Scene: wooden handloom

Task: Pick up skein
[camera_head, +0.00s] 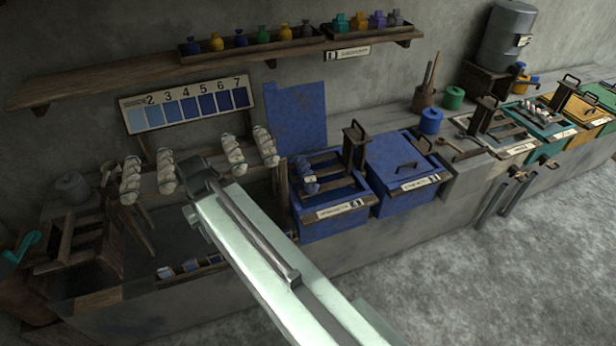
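Several off-white twisted skeins hang in a row below the number chart: one at the left (131,180), one beside it (166,172), and two to the right, a third skein (232,155) and a fourth skein (265,145). A blue-and-white skein (306,176) is at the left blue vat. My gripper (192,174) is at the far end of my pale arm, which reaches up from the lower right. It appears in front of the gap between the second and third skeins. Its fingers are not clear, and whatever is behind it is hidden. I see no skein held.
The left blue vat (328,228) and a lidded blue vat (398,202) stand right of my arm. Teal and yellow vats are farther right. A wooden rack (82,250) stands at the left. A shelf (110,82) with small bottles runs above. The grey floor (480,290) at lower right is clear.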

